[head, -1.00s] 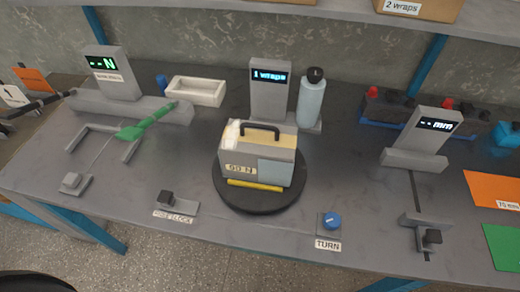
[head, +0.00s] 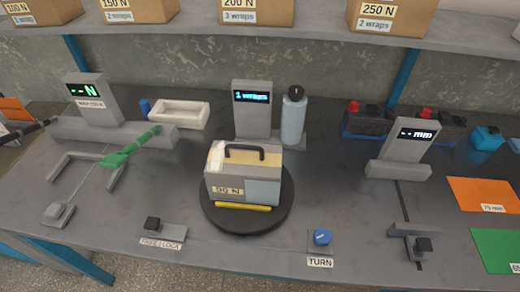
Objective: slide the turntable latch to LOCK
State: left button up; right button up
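The turntable latch (head: 153,224) is a small black knob on a grey plate (head: 174,233) near the front edge of the table. A label reading FREE | LOCK (head: 160,244) is in front of it. The knob sits at the left end of the plate, on the FREE side. The round black turntable (head: 240,222) is behind and to the right of the latch. A beige and grey box-shaped battery (head: 245,185) with a black handle, a 90 N label and a yellow strip at its front base stands on it. Neither of my grippers is in view.
A blue TURN knob (head: 322,237) is right of the turntable. A green tool (head: 130,150) lies by the N gauge (head: 90,95). A wraps display (head: 252,100), bottle (head: 293,118) and white tray (head: 180,114) stand behind. The tabletop around the latch is clear.

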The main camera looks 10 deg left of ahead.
aim_at(152, 224)
jog(key=u, duration=1.5)
